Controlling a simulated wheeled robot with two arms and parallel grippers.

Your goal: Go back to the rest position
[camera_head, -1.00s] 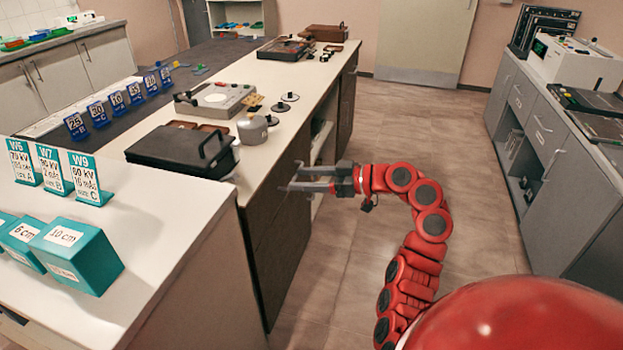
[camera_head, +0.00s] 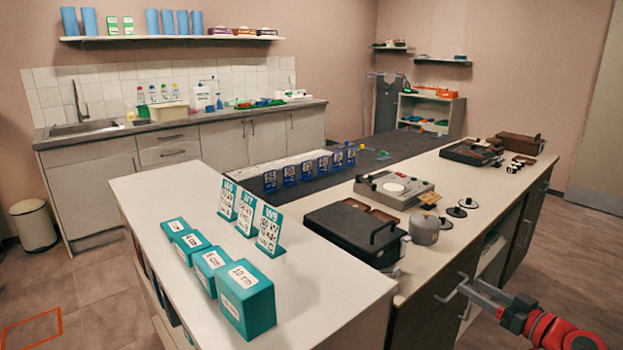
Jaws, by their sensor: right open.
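My right gripper (camera_head: 452,288) is at the lower right of the head view, at the end of my red arm (camera_head: 550,326). Its grey fingers are apart and nothing shows between them. It is in front of the dark drawer side of the long counter (camera_head: 482,160), below the level of the top. I cannot tell how close it is to the drawer fronts. My left gripper and arm are not in view.
The white table (camera_head: 330,290) in front holds teal blocks (camera_head: 245,298) and teal-framed cards (camera_head: 269,230). A black case (camera_head: 345,232) and a grey device (camera_head: 393,188) stand on the counter. A bin (camera_head: 33,224) stands at far left. Floor is clear at right.

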